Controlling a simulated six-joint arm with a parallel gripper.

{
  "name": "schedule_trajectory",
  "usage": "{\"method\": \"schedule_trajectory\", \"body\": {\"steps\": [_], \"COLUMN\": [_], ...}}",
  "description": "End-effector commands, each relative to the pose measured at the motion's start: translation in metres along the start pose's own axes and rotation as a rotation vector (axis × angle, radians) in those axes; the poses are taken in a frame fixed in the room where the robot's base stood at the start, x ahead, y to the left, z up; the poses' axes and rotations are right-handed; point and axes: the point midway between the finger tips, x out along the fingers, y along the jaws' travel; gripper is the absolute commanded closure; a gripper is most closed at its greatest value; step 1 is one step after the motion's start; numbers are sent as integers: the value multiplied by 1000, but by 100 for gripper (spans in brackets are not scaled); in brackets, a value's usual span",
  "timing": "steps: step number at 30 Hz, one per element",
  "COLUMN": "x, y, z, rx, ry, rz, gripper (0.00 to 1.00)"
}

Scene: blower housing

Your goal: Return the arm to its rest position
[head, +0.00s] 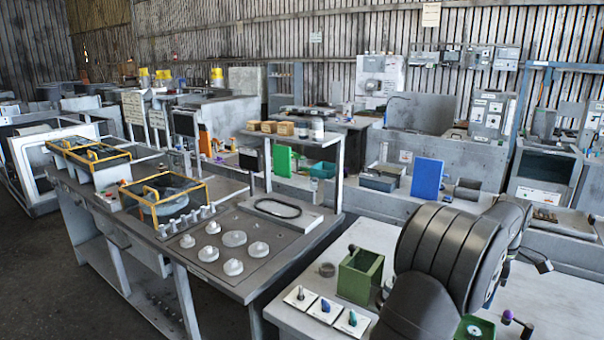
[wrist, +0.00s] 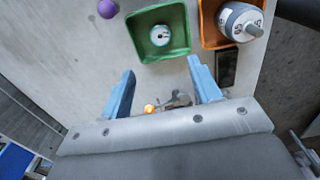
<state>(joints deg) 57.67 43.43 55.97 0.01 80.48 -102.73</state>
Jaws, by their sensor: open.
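My gripper (wrist: 161,66) shows in the wrist view as two blue fingers spread wide apart, with nothing between their tips. It is above the grey worktop (wrist: 75,60). A green tray (wrist: 184,22) with a round white-and-dark part in it lies beyond the fingertips. An orange tray (wrist: 207,32) holding a grey cylindrical motor-like part (wrist: 240,22) is to its right. In the head view my dark arm bends over the right-hand bench (head: 290,312), and it hides most of my gripper.
A taller green box (head: 360,276) and several small white cards (head: 325,310) with coloured pieces stand left of my arm. A purple knob (wrist: 107,9) lies on the worktop. A small metal part (wrist: 178,99) with an orange spot lies near the finger bases. A long bench (head: 225,262) stands to the left.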

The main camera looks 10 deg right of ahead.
Motion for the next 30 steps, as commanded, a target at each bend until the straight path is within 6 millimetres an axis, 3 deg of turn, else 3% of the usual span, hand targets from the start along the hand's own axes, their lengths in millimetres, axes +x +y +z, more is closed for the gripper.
{"method": "schedule_trajectory", "body": {"steps": [3, 18, 24, 30], "x": [31, 129, 80, 60], "y": [-1, -1, 0, -25], "z": [0, 0, 0, 27], "rx": [0, -1, 0, 3], "ry": [2, 2, 0, 0], "rz": [-7, -3, 2, 0], "gripper": [43, 43, 43, 43]}}
